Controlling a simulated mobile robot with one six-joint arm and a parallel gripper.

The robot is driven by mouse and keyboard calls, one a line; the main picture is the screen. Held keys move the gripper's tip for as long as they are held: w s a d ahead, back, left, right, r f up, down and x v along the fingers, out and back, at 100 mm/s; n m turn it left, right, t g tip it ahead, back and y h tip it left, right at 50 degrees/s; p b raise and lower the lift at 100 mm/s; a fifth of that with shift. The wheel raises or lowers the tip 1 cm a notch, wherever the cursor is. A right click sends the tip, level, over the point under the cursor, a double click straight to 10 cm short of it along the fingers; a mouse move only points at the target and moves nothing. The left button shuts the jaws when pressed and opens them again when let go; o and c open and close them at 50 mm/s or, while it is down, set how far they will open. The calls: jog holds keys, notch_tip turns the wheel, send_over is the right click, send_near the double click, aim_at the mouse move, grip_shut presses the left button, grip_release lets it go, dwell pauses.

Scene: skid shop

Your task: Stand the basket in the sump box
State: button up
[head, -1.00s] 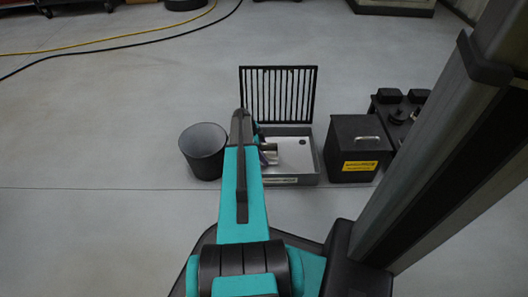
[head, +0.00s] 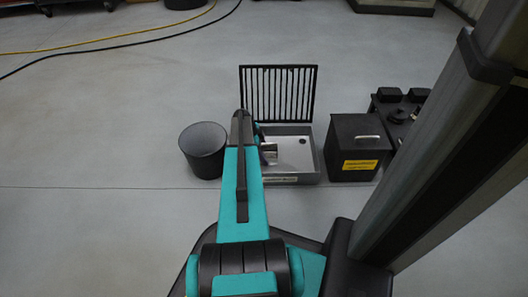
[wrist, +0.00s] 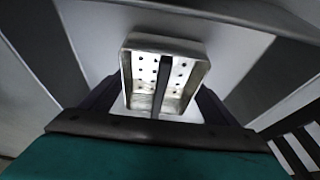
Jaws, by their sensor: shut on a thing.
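The sump box (head: 308,180) is a shallow grey open tray on the floor, with its dark slatted grate (head: 278,70) standing up at its back edge. The basket (wrist: 196,76) is a small metal box with perforated walls. In the head view a silvery part of the basket (head: 269,151) shows over the left part of the sump box, partly behind my arm. My gripper (wrist: 162,98) is shut on the basket; a dark bar crosses the basket's middle. I cannot tell whether the basket's base touches the sump floor.
A dark round bin (head: 204,165) stands close left of the sump box. A black box with a handle and yellow label (head: 352,150) stands close right, with dark equipment (head: 398,113) beyond it. A yellow hose and a black cable lie at the back left.

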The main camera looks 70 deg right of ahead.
jog(key=shift+f, duration=0.1)
dwell(0.3)
jog(key=o, duration=1.1)
jog(key=shift+r+p, duration=2.15)
jog(key=shift+r, duration=1.9)
jog(key=shift+s, duration=0.1)
